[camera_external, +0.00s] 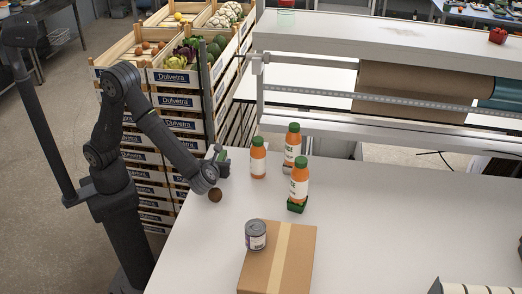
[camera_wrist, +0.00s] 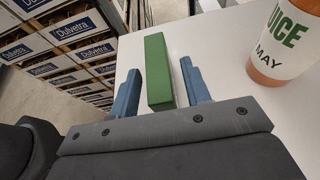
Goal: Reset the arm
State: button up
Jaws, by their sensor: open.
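My gripper (camera_wrist: 162,90) is open, with its two blue fingers apart in the wrist view. A green block (camera_wrist: 158,72) shows between and beyond the fingers, with a gap on each side; I cannot tell how far it is from them in depth. In the external view my gripper (camera_external: 221,162) is low over the table's left edge, just left of an orange juice bottle (camera_external: 258,163). My arm is bent down towards the table there.
Two more juice bottles (camera_external: 299,183) (camera_external: 292,148) stand nearby, the front one on a green base. A brown round thing (camera_external: 215,195) lies by my wrist. A tin can (camera_external: 256,236) stands on a cardboard box (camera_external: 301,262). Stacked crates (camera_external: 178,77) rise behind my arm.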

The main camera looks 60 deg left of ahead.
jog(key=r, duration=0.3)
jog(key=shift+w+a+r, duration=0.25)
jog(key=shift+w+a, duration=0.15)
jog(key=s+d+r, duration=0.4)
jog(key=s+r, duration=0.3)
jog(key=s, duration=0.4)
notch_tip(320, 180, up, 11)
jog(key=w+d+f+m+t+h, duration=0.2)
jog(key=w+d+m+h, duration=0.3)
jog(key=d, duration=0.6)
jog(key=w+d+f+m+t+h, duration=0.2)
jog(key=w+d+f+m+h, duration=0.1)
jog(key=d, duration=0.8)
jog(key=w+m+h, duration=0.1)
jog(key=w+h, duration=0.1)
jog(key=w, duration=0.1)
jog(key=shift+w+d+m, duration=0.2)
jog(key=shift+d+m, duration=0.1)
jog(key=shift+m, duration=0.1)
jog(key=s+a+r+n+g+y, duration=0.1)
jog(key=s+a+n+y, duration=0.3)
jog(key=a, duration=0.5)
jog(key=s+a+r+n+g+y, duration=0.1)
jog(key=s+a+n+y, duration=0.3)
jog(key=a, duration=0.5)
jog(key=shift+s+a+r+g+y, duration=0.4)
jog(key=shift+s+r, duration=0.15)
jog(key=shift+r, duration=0.2)
jog(key=shift+d, duration=0.1)
